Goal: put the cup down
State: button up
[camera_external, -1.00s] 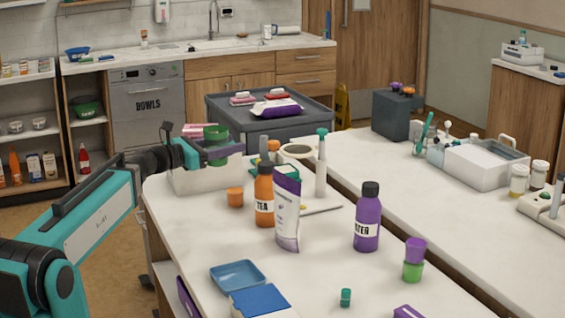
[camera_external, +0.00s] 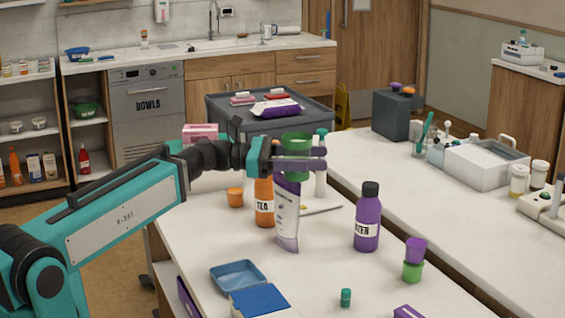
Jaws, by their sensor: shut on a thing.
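My gripper (camera_external: 308,160) is shut on a green cup (camera_external: 297,143), which looks upright. It holds the cup above the far part of the white bedside counter (camera_external: 335,236), over the orange tea bottle (camera_external: 264,207) and the white-and-purple tube (camera_external: 286,222). The fingers cross in front of the cup's middle and hide part of it. A purple cup (camera_external: 416,246) sits on another green cup (camera_external: 412,271) at the right.
A purple bottle (camera_external: 367,220) stands right of the tube. A blue tray (camera_external: 238,276), a blue box (camera_external: 260,302) and a small teal-capped vial (camera_external: 346,298) are at the front. The counter between the tube and the blue tray is bare. A pink box (camera_external: 200,132) shows behind my arm.

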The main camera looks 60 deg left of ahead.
jog(key=s+d+f+m+g+h+b, duration=0.1)
jog(key=d+f, duration=0.4)
jog(key=f, duration=0.1)
jog(key=s+d+f+m+g+h+b, duration=0.1)
jog(key=d+f+m+g+h, duration=0.1)
jog(key=d+f, duration=0.4)
jog(key=s+d+f+m+g+h+b, duration=0.1)
jog(key=d+f+h, duration=0.1)
jog(key=d+f, duration=0.3)
jog(key=shift+s+d+f+m+g, duration=0.1)
jog(key=shift+d+f+m+g, duration=0.1)
jog(key=shift+f, duration=0.5)
jog(key=shift+d+f+m+g, duration=0.1)
jog(key=shift+d+f+g, duration=0.1)
jog(key=shift+f, duration=0.45)
jog(key=shift+w+a+f+h, duration=0.1)
jog(key=shift+w+a+h, duration=0.2)
jog(key=shift+w, duration=0.5)
jog(key=w+a+r+p, duration=0.2)
jog(key=w+r+p, duration=0.3)
jog(key=w, duration=0.1)
jog(key=shift+a+r+m+g, duration=0.15)
jog(key=shift+a+m+g, duration=0.15)
jog(key=shift+a, duration=0.05)
jog(key=shift+f, duration=0.2)
